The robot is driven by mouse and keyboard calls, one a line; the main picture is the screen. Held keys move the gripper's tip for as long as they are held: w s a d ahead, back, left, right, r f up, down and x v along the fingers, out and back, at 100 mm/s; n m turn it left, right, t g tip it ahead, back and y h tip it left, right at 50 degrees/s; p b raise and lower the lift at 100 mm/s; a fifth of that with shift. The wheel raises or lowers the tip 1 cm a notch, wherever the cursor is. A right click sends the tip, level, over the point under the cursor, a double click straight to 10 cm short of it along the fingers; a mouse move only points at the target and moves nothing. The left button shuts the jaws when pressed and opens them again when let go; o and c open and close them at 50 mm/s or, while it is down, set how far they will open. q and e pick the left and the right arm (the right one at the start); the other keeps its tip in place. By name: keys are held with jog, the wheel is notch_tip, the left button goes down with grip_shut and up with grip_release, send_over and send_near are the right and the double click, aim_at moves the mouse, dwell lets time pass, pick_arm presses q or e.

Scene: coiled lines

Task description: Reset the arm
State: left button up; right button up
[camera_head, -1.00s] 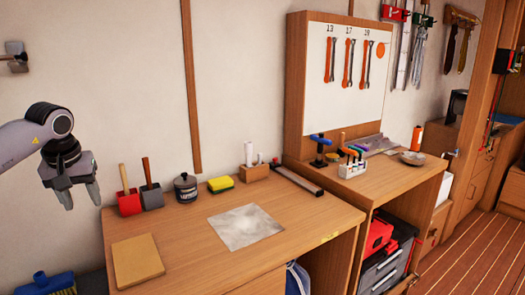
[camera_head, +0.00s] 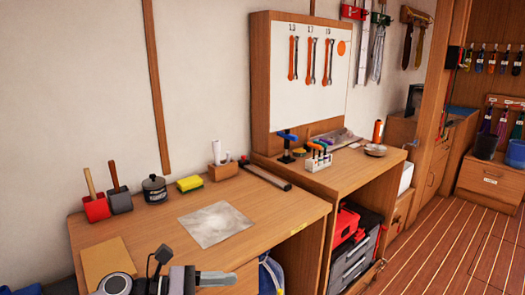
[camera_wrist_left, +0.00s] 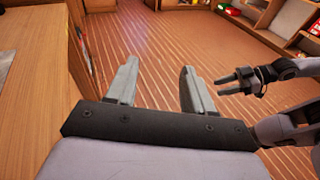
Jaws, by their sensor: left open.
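My left gripper (camera_head: 214,279) is at the bottom of the head view, in front of the near workbench edge, its grey fingers pointing right. In the left wrist view my left gripper (camera_wrist_left: 159,84) is open and empty, with wood floor between its fingers. My right gripper (camera_wrist_left: 232,84) shows at the right of the left wrist view. Its dark fingers are apart with nothing between them. The right arm is not in the head view.
The near workbench (camera_head: 270,212) holds a metal sheet (camera_head: 216,224), a yellow sponge (camera_head: 190,184), a dark pot (camera_head: 154,190) and a tan block (camera_head: 108,262). A second bench stands right of it. The plank floor (camera_head: 440,235) is clear at right.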

pick_arm(q)
jog(key=s+a+f+m+t+y, duration=0.3)
jog(key=s+a+f+m+y, duration=0.3)
jog(key=s+f+m, duration=0.4)
jog(key=s+a+f+m+t+y, duration=0.3)
jog(key=s+a+f+m+y, duration=0.3)
jog(key=s+f+m, duration=0.4)
jog(key=shift+a+f+m+t+y, duration=0.4)
jog(key=shift+f+m+y, duration=0.3)
jog(key=shift+f+m, duration=0.3)
jog(key=shift+w+r, duration=0.1)
jog(key=shift+a, duration=0.1)
